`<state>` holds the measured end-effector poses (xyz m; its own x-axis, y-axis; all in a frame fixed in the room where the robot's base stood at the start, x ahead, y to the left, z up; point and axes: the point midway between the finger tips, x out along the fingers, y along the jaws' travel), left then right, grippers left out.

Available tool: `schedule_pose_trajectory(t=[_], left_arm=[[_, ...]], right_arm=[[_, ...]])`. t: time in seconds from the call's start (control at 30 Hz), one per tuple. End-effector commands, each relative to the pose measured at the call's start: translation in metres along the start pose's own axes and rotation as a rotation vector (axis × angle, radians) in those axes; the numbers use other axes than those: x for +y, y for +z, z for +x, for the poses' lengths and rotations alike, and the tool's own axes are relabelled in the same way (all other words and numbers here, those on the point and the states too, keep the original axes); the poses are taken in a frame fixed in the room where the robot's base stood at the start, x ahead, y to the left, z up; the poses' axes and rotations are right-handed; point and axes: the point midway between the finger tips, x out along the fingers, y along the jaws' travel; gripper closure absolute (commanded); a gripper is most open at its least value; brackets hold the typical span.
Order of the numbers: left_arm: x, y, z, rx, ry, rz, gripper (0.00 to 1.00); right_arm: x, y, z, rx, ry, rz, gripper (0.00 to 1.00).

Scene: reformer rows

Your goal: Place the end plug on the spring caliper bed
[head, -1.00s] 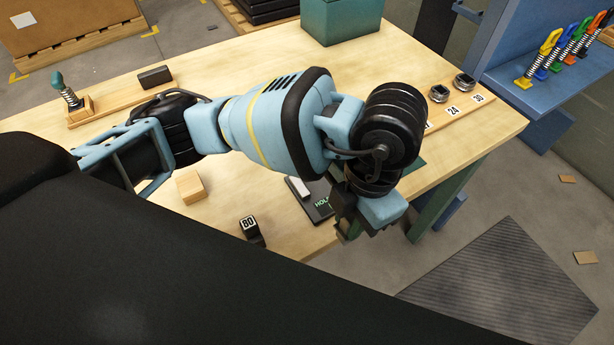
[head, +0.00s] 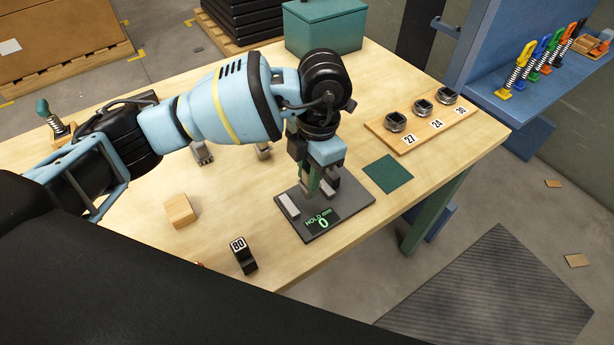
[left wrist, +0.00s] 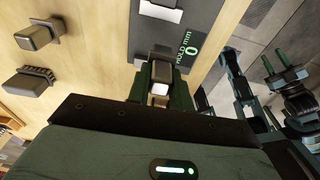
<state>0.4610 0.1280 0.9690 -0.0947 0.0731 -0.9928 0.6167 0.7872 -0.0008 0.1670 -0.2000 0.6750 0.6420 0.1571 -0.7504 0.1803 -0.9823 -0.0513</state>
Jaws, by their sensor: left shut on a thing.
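The spring caliper bed (head: 345,215) is a dark plate near the table's front edge, with light grey blocks on it and a display reading "HOLD mm 0". My left gripper (head: 316,188) points down over the bed's back part. Its green fingers are shut on the end plug, a small grey metal block (left wrist: 160,88) between the fingertips in the left wrist view. The fingers hide much of the plug, and I cannot tell whether it touches the bed.
A board (head: 420,128) with several round parts marked 27, 24 and 30 lies at the right. A green mat (head: 388,173) is beside the bed. A wooden block (head: 181,211) and a black "80" piece (head: 243,256) lie left. A green box (head: 324,28) stands behind.

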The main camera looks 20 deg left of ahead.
Motion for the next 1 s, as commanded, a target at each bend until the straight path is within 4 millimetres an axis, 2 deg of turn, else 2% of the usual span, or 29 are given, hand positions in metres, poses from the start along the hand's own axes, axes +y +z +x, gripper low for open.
schedule_pose_trajectory(t=[0.17, 0.27, 0.53, 0.93, 0.97, 1.0], left_arm=[[0.003, 0.001, 0.0, -0.001, 0.0, -0.001, 1.0], [0.013, 0.003, 0.0, -0.001, 0.001, -0.004, 1.0], [0.013, 0.007, 0.034, -0.001, 0.0, 0.0, 1.0], [0.013, 0.008, 0.039, 0.0, 0.0, 0.0, 1.0], [0.013, 0.008, 0.039, -0.001, 0.0, 0.0, 0.76], [0.013, 0.008, 0.039, -0.001, 0.0, 0.0, 0.71]], right_arm=[[0.0, 0.0, 0.0, 0.0, 0.0, 0.0, 0.64], [0.0, 0.0, 0.0, -0.001, 0.0, 0.0, 0.64], [0.0, -0.003, -0.001, 0.005, 0.0, 0.0, 0.64], [0.0, 0.0, -0.001, 0.0, 0.0, 0.0, 0.64], [0.0, 0.0, -0.001, 0.0, 0.0, 0.0, 0.64], [0.0, 0.0, -0.001, 0.0, 0.0, 0.0, 0.64]])
